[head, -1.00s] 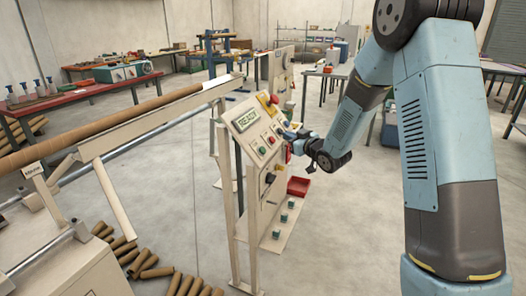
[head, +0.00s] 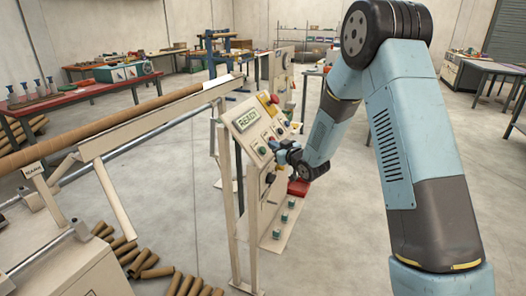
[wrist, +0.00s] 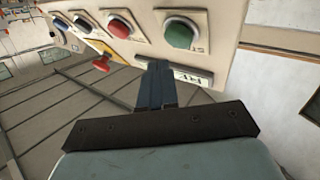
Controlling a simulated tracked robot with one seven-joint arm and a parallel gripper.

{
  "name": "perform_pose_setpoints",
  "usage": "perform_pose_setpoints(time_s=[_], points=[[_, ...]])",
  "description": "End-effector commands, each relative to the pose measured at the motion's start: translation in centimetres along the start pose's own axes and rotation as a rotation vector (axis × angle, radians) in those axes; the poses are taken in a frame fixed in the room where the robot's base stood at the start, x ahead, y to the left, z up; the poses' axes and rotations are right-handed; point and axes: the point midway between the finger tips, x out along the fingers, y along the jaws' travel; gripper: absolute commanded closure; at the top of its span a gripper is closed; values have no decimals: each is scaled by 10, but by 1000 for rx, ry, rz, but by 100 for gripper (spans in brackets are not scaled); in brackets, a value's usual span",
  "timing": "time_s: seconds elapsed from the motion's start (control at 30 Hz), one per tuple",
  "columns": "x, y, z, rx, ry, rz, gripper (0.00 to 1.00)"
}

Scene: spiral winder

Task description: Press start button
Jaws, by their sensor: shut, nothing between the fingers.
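The control panel (head: 246,122) stands at mid-picture in the head view, its display reading READY. A round green button (head: 261,150) sits low on its sloped face; I take it for the start button. In the wrist view the green button (wrist: 180,35) is at the top, above a label plate (wrist: 191,76) partly hidden by my fingers. My gripper (wrist: 157,68) is shut and empty, its tips just below the green button in the picture. I cannot tell whether they touch the panel. In the head view my gripper (head: 275,146) is right of the button.
A red button (wrist: 119,27) and a red lever (wrist: 102,63) are left of the green button in the wrist view. A red emergency knob on yellow (head: 268,101) tops the panel. A long cardboard tube (head: 120,125) lies to the left, and loose tubes (head: 150,268) lie on the floor.

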Motion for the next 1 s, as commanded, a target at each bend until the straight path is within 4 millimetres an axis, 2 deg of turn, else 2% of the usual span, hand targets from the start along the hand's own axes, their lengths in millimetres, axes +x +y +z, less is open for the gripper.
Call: perform_pose_setpoints(time_s=[0.27, 1.0], points=[[8, -6, 6, 1, 0, 0, 100], [8, -6, 5, 1, 0, 0, 100]])
